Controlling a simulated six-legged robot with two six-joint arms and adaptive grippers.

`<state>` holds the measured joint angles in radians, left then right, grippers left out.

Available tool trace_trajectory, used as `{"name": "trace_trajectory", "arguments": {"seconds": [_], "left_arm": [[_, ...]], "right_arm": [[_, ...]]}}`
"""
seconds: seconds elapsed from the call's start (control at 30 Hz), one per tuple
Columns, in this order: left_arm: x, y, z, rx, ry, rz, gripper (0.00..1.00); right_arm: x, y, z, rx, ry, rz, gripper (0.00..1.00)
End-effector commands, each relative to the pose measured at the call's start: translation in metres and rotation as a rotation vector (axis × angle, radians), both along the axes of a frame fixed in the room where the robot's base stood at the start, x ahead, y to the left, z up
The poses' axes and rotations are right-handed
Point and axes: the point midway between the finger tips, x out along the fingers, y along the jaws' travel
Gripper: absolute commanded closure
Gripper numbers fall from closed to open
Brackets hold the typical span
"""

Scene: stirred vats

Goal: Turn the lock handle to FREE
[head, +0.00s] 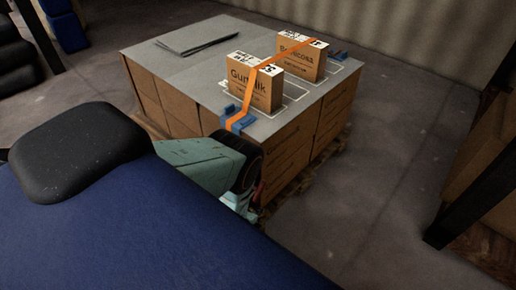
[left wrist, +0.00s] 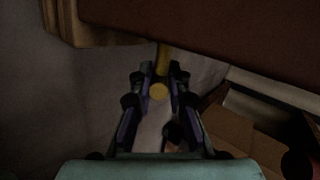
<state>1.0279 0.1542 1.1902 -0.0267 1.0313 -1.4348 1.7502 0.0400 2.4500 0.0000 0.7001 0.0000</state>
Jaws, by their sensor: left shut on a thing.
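A yellow handle (left wrist: 159,90) with a rounded end shows in the left wrist view, between the fingertips of my left gripper (left wrist: 158,75). The gripper is shut on it. The handle's upper part runs up toward a brown, box-like edge. I see no lettering and cannot read a FREE mark. In the head view my left gripper (head: 250,183) is beside the near corner of the pallet load, low down. Its fingers and the handle are mostly hidden there by my own arm. My right gripper is not in view.
The stacked pallet load (head: 190,68) has a grey top. Two cartons, Gumsilk (head: 252,84) and another (head: 300,58), stand on it under an orange strap (head: 262,68). Grey sheets (head: 198,38) lie at the back. A dark post (head: 465,205) stands right. Floor between is clear.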

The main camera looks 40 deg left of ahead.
Motion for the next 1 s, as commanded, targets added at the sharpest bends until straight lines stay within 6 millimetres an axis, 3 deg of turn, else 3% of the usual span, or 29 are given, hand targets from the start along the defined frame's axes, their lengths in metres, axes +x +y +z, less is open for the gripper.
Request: {"name": "trace_trajectory", "arguments": {"seconds": [0.5,1.0], "left_arm": [[-0.0014,0.0008,-0.0028,-0.028,-0.336,0.003,1.00],[-0.0015,0.0008,-0.0016,-0.032,-0.384,0.002,1.00]], "right_arm": [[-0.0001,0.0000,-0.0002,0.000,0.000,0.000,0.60],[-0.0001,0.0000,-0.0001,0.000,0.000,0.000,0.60]]}}
